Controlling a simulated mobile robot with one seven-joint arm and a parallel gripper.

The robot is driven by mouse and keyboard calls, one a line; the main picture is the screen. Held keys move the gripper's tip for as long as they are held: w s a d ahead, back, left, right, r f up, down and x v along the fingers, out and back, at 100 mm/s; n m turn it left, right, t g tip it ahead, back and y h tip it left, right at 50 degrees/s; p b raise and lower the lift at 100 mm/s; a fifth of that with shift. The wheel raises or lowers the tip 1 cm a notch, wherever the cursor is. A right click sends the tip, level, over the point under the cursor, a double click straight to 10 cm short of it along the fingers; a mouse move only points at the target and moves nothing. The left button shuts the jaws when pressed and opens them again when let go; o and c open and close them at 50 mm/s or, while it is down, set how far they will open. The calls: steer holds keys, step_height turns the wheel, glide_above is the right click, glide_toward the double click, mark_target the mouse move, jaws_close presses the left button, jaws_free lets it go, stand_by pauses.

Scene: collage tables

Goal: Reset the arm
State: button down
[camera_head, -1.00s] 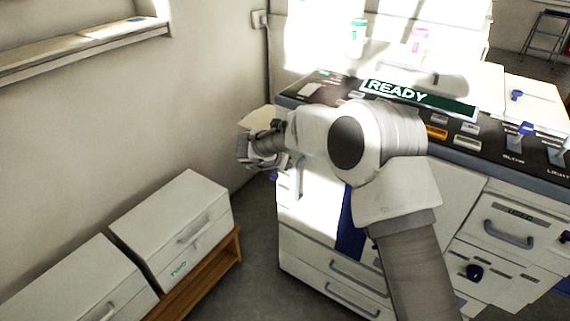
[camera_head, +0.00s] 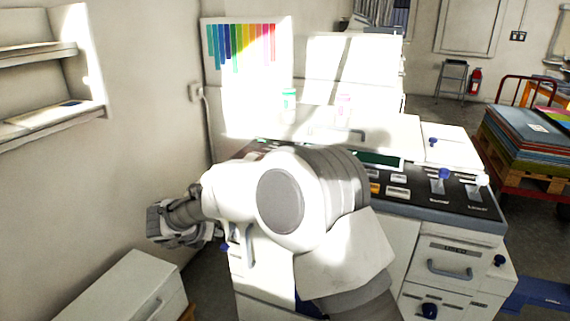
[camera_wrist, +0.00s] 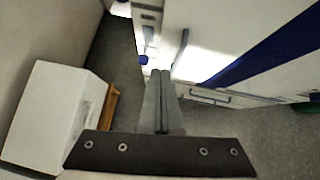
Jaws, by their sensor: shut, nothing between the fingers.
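My gripper (camera_wrist: 160,76) points down in the wrist view, its two fingers together with nothing between them. In the head view my gripper (camera_head: 160,226) is at the left end of my white arm, in front of the left wall and beside the machine's left side. My arm covers part of the white machine (camera_head: 412,240) and its control panel. The green display (camera_head: 380,160) on the panel is partly hidden by my arm.
A white drawer box (camera_head: 125,290) stands low at the left; it also shows in the wrist view (camera_wrist: 45,115). Wall shelves (camera_head: 50,125) are at upper left. A cart with stacked sheets (camera_head: 525,145) stands at right. Green-capped (camera_head: 289,100) and pink-capped (camera_head: 343,103) jars stand behind the panel.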

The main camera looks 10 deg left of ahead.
steer(key=w+d+r+n+t+y, duration=0.1)
steer(key=d+r+n+t+y, duration=0.15)
steer(key=d+r+n, duration=0.5)
steer(key=w+d+r+n+t+y, duration=0.15)
steer(key=r+n+y, duration=0.25)
steer(key=r+n, duration=0.8)
steer(key=s+d+r+n+g, duration=0.35)
steer(key=s+d+n, duration=0.65)
steer(key=d, duration=0.5)
steer(key=s+d+f+n+g+h, duration=0.2)
steer(key=s+d+f+n+h, duration=0.15)
steer(key=s+d, duration=0.6)
steer(key=s+d+f+n+g+h, duration=0.2)
steer(key=s+d+f+n, duration=0.2)
steer(key=s+d, duration=0.5)
step_height(320, 180, up, 16)
steer(key=s+a+p, duration=0.1)
steer(key=p, duration=1.5)
steer(key=shift+r, duration=0.1)
